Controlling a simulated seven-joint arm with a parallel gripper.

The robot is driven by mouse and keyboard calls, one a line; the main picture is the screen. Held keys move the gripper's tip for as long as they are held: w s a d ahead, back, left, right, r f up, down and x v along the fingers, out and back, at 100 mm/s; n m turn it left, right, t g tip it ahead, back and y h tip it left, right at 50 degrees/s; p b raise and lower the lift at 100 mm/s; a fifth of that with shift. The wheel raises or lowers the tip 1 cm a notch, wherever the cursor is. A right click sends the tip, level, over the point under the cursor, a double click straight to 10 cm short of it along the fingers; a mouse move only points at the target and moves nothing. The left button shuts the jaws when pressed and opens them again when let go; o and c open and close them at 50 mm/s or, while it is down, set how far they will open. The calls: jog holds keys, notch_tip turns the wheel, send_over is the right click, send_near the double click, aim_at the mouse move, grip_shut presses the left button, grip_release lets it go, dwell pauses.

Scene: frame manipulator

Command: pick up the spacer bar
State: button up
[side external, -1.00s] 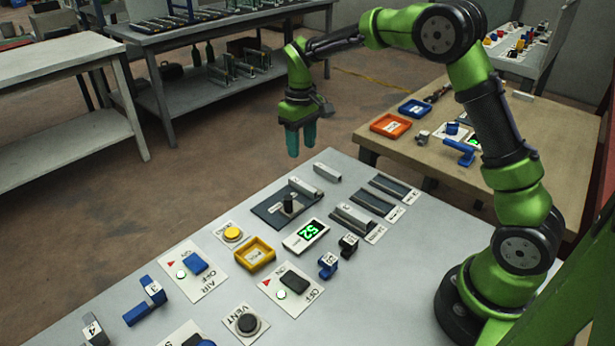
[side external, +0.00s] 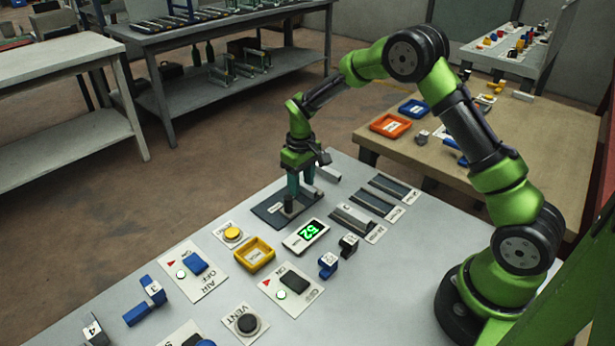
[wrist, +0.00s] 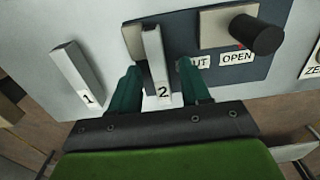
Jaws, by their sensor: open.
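Two light grey bars could be the spacer bar; I cannot tell which is meant by name. The bar labelled 2 (wrist: 155,62) stands between my open fingers in the wrist view, on the dark plate's edge. My gripper (wrist: 160,72) has one teal finger on each side of it; I cannot tell if they touch. The bar labelled 1 (wrist: 76,68) lies apart to the left, and shows in the side view (side external: 328,174) just beyond my gripper (side external: 301,186). In the side view my fingers partly hide bar 2.
The dark plate (side external: 268,208) carries a black knob (wrist: 254,36) beside an OPEN label. Dark slotted rails (side external: 392,187) lie to the right. A green display (side external: 308,232), a yellow tray (side external: 255,253) and switches lie nearer the camera.

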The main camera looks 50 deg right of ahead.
grip_shut()
jog(key=shift+r, duration=0.2)
